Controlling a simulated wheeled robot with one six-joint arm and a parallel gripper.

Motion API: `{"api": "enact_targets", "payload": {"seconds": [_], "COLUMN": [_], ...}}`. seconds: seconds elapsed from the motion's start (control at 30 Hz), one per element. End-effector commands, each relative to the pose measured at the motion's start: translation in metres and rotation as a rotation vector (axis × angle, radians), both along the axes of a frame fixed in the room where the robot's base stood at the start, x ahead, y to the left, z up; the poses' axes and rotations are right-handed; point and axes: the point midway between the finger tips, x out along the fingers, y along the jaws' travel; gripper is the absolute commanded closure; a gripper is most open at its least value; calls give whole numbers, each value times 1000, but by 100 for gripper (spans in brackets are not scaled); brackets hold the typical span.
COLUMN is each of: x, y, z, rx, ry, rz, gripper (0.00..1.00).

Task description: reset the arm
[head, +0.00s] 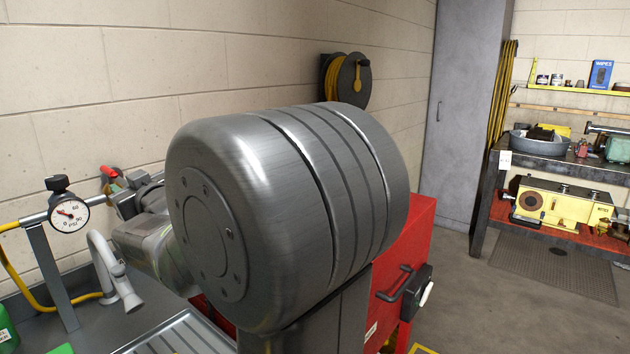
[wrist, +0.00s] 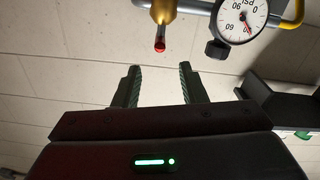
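My gripper (wrist: 160,75) is open in the wrist view, with its two dark fingers apart and nothing between them. Beyond the fingers is a pale block wall (wrist: 60,60). A yellow pipe fitting with a red tip (wrist: 160,42) hangs above and beyond the fingertips, apart from them. A round pressure gauge (wrist: 243,16) is at the upper right. In the head view, a large grey metal joint of my arm (head: 285,215) fills the middle and hides what is behind it. My gripper cannot be made out there.
The gauge (head: 69,213), a grey faucet (head: 112,270) and a ridged tray (head: 175,338) are at left. A red cabinet (head: 412,240) stands behind my arm. A hose reel (head: 352,80) hangs on the wall. A workbench at right holds a yellow machine (head: 570,207). Floor (head: 470,310) at right is clear.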

Motion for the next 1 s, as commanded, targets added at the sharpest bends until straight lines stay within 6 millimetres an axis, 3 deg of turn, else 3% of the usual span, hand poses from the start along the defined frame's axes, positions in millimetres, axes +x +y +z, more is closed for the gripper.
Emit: {"api": "enact_targets", "payload": {"seconds": [0.07,0.9,1.0], "x": [-8,78,84], "y": [-10,96,101], "z": [-1,0,4], "rx": [1,-1,-4], "ry": [-1,2,0], "rz": [-1,1,5], "gripper": [62,62,62]}}
